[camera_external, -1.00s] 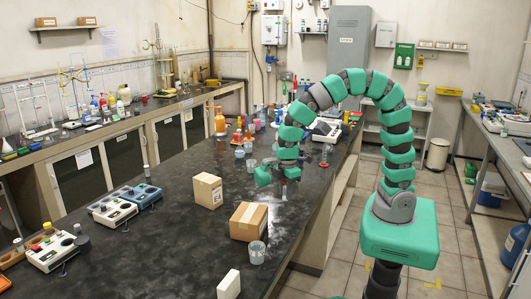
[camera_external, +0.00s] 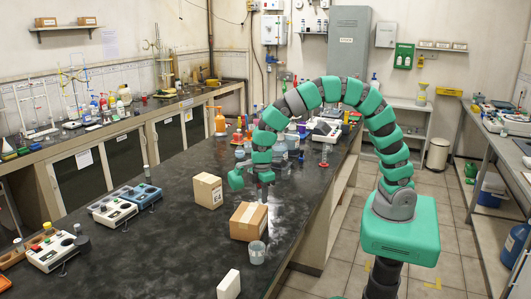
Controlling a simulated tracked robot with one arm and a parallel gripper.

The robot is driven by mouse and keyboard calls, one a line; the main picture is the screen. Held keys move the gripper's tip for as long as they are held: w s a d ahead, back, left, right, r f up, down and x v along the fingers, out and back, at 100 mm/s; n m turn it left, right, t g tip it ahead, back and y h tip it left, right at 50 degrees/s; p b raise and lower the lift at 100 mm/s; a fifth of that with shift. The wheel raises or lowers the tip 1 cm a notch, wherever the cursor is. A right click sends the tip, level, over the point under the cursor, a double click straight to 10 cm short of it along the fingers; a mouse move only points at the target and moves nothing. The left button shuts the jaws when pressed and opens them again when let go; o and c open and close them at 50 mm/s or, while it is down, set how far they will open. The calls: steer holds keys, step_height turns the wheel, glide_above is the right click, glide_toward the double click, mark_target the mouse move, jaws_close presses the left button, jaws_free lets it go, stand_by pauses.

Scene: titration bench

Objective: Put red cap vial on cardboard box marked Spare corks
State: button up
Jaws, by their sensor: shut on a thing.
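My gripper (camera_external: 264,191) points down over the dark bench, just behind and above the right end of a low taped cardboard box (camera_external: 246,222). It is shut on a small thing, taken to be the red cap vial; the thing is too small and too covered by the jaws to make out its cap. A second, taller cardboard box (camera_external: 207,191) stands to the left and farther back, with a small pale label. I cannot read a marking on either box, so which one says Spare corks does not show.
A clear beaker (camera_external: 257,252) stands close to the low box's front right corner. A white block (camera_external: 229,285) is nearer the front edge. Blue and grey instruments (camera_external: 142,195) stand left. Bottles and glassware crowd the bench behind my arm.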

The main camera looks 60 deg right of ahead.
steer(key=shift+w+a+f, duration=0.1)
steer(key=shift+w+a, duration=0.2)
steer(key=shift+w, duration=0.35)
steer(key=shift+w+a, duration=0.35)
steer(key=shift+w, duration=0.35)
steer(key=shift+w+a+f, duration=0.1)
steer(key=shift+w+a, duration=0.2)
steer(key=shift+w, duration=0.35)
steer(key=shift+w+f+p, duration=0.1)
steer(key=shift+f+p, duration=0.35)
steer(key=shift+f, duration=1.3)
steer(key=shift+f, duration=0.1)
steer(key=o, duration=1)
step_height(320, 180, up, 12)
steer(key=shift+r+b, duration=0.15)
steer(key=shift+b, duration=0.25)
steer(key=shift+r, duration=0.1)
